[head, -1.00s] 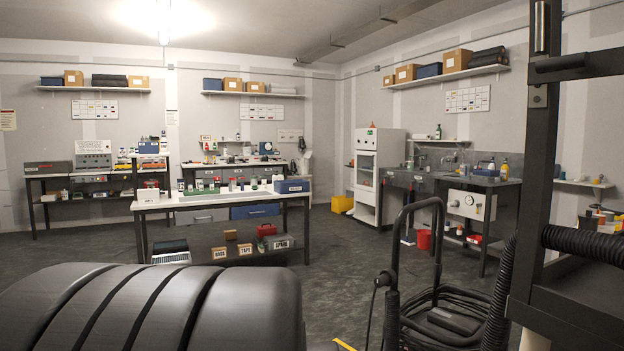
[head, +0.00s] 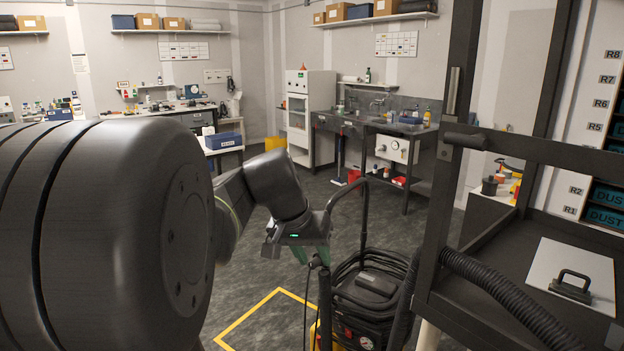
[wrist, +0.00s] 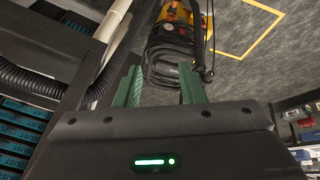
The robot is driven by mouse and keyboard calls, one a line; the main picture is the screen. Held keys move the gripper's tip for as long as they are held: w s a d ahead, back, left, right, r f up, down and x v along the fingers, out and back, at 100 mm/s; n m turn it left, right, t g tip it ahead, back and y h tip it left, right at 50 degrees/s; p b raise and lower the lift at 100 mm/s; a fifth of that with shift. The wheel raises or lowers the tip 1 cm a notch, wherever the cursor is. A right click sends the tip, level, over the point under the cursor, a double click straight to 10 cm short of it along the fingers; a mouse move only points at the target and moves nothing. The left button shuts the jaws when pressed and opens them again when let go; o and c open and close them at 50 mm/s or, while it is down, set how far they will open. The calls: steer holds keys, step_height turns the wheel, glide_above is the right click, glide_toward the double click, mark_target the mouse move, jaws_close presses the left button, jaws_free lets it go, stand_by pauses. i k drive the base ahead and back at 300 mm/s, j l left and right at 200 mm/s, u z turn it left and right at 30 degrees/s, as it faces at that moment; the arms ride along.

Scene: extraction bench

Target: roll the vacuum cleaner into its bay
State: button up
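The vacuum cleaner (head: 371,316) stands on the floor at lower centre in the head view. It has a black body, coiled hose or cable on top, a tall black push handle (head: 364,212) and yellow low down. A yellow floor outline (head: 248,310), perhaps the bay, lies to its left; whether they overlap is hidden. My gripper (head: 311,254) is just left of the push handle, above the floor. In the wrist view its green fingers (wrist: 160,78) are apart with nothing between them. The vacuum cleaner (wrist: 175,48) shows beyond the fingertips, its handle beside the right finger.
A dark metal frame (head: 447,200) with a shelf and a ribbed hose (head: 505,298) stands close at right. A grey plate with a handle (head: 570,275) lies on the shelf. A sink bench (head: 395,140) stands behind. Floor between is clear.

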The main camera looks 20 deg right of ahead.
mark_target(368, 302)
steer(key=i+j+z, duration=0.15)
steer(key=i, duration=0.45)
steer(key=i+j+z, duration=0.1)
steer(key=i, duration=0.45)
steer(key=i+l+z, duration=0.25)
steer(key=i+l, duration=0.65)
